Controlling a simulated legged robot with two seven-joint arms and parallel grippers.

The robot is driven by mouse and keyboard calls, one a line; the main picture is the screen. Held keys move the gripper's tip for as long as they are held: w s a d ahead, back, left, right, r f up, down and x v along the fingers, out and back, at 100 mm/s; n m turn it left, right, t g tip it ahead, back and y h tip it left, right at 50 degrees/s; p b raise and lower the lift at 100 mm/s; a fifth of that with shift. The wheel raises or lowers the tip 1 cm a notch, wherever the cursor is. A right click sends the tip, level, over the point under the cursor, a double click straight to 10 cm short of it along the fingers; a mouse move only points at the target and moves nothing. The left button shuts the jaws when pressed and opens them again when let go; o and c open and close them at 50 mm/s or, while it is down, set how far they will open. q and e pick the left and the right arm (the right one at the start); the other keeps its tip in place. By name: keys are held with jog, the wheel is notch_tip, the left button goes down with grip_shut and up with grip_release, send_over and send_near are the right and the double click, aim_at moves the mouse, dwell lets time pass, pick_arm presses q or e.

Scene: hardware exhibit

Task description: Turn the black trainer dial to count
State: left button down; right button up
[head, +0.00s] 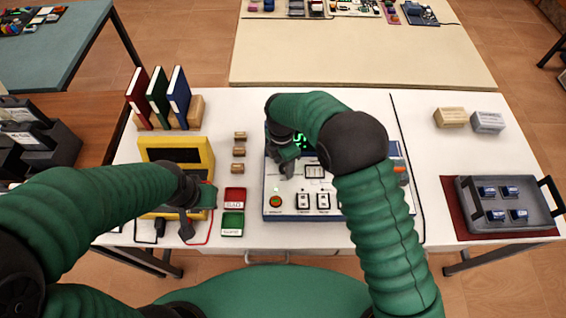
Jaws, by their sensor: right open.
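The trainer (279,200) is a light panel with a blue edge in the middle of the white table. It has a green lit display (300,141), a red round button (275,201) and several white switches along its front. My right gripper (287,164) is open over the panel's upper left part, just left of the display. The black dial cannot be made out; my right gripper and arm cover part of the panel. My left gripper (196,214) is by the right side of the yellow meter (203,150), away from the trainer; its jaw state is unclear.
Left of the trainer are a red tray (235,195), a green tray (233,222) and small brown cylinders (239,152). Books (158,97) stand behind the meter. At right are two boxes (450,117) and a grey tray (535,211) with blue parts.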

jog(key=shift+r, duration=0.1)
jog(key=c, duration=0.4)
jog(key=shift+s, duration=0.1)
grip_shut()
jog(key=shift+m, duration=0.3)
jog(key=m+p, duration=0.1)
jog(key=m, duration=0.7)
jog(key=shift+y+p, duration=0.3)
jog(key=shift+p, duration=0.1)
jog(key=shift+m, duration=0.3)
